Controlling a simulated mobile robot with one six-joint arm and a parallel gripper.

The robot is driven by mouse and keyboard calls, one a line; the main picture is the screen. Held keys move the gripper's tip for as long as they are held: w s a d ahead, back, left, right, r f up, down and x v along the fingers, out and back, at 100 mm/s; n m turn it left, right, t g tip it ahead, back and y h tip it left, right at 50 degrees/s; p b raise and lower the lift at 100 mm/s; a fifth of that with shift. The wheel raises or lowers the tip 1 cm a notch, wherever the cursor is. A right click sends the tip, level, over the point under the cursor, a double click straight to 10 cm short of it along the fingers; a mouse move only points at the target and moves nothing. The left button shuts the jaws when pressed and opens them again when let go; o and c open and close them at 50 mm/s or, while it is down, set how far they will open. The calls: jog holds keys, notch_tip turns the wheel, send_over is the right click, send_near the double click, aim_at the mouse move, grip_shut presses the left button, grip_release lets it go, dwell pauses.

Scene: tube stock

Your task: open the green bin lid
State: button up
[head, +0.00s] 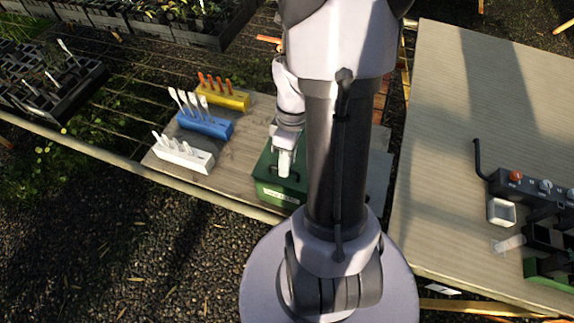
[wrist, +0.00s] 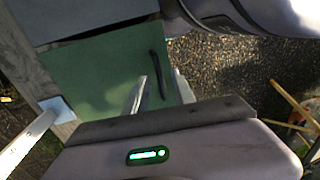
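The green bin (head: 277,193) stands on the left wooden table near its front edge, partly hidden behind my arm. Its green lid (wrist: 90,75) fills the left middle of the wrist view and looks closed. A dark, slightly curved handle (wrist: 158,74) lies along the lid's right side. My gripper (head: 285,165) is over the bin, pointing down. In the wrist view its two light fingers (wrist: 161,88) are apart, with the handle showing between and beyond their tips. I cannot tell whether a finger touches the handle. Nothing is held.
White (head: 183,154), blue (head: 205,124) and yellow (head: 222,96) racks stand left of the bin. Black plant trays (head: 60,85) are at the far left. The right table (head: 450,120) carries a dark device (head: 530,187) and a small white cup (head: 501,211); its back is clear.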

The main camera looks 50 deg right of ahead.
jog(key=shift+f, duration=0.25)
grip_shut()
dwell(1.4)
